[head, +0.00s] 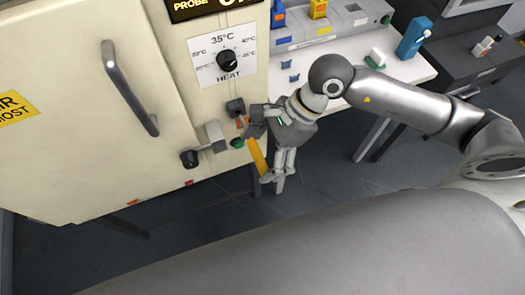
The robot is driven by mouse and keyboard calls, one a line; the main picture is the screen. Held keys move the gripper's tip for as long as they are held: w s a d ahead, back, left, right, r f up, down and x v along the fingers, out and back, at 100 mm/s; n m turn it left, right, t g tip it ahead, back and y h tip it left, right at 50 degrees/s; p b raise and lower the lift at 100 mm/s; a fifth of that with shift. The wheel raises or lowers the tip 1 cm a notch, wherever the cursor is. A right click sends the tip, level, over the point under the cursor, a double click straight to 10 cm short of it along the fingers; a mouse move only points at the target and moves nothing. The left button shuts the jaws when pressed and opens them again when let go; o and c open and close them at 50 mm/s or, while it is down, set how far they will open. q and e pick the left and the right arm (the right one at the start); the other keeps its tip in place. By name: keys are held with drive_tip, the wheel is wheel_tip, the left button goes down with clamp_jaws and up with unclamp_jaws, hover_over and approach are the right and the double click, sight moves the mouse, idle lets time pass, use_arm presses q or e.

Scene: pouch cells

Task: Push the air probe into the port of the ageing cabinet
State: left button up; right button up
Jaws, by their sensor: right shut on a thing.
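The ageing cabinet (75,110) is a large cream box that fills the left side of the head view. Its front has a dial marked 35°C HEAT (228,61) and, below it, a small dark block (236,106). My right gripper (250,124) is close to the cabinet front, just below and right of that block. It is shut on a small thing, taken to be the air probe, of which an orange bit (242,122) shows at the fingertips. The gripper hides most of it. I cannot tell the port clearly or whether the probe touches it. My left gripper is out of view.
A black knob on a grey lever (190,158) and a green button (238,143) sit left of the gripper. A yellow strip (257,156) shows below it. A white bench (330,68) with coloured items stands behind. The dark floor (330,170) is clear.

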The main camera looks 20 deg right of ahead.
drive_tip(key=shift+b, duration=0.6)
idle(0.6)
drive_tip(key=shift+b, duration=0.6)
idle(0.5)
drive_tip(key=shift+w, duration=0.1)
drive_tip(key=shift+w, duration=0.35)
drive_tip(key=w+b, duration=0.2)
drive_tip(key=w, duration=0.4)
drive_tip(key=shift+w, duration=0.25)
idle(1.9)
drive_tip(key=o, duration=0.8)
drive_tip(key=shift+a, duration=0.1)
drive_tip(key=v, duration=1.2)
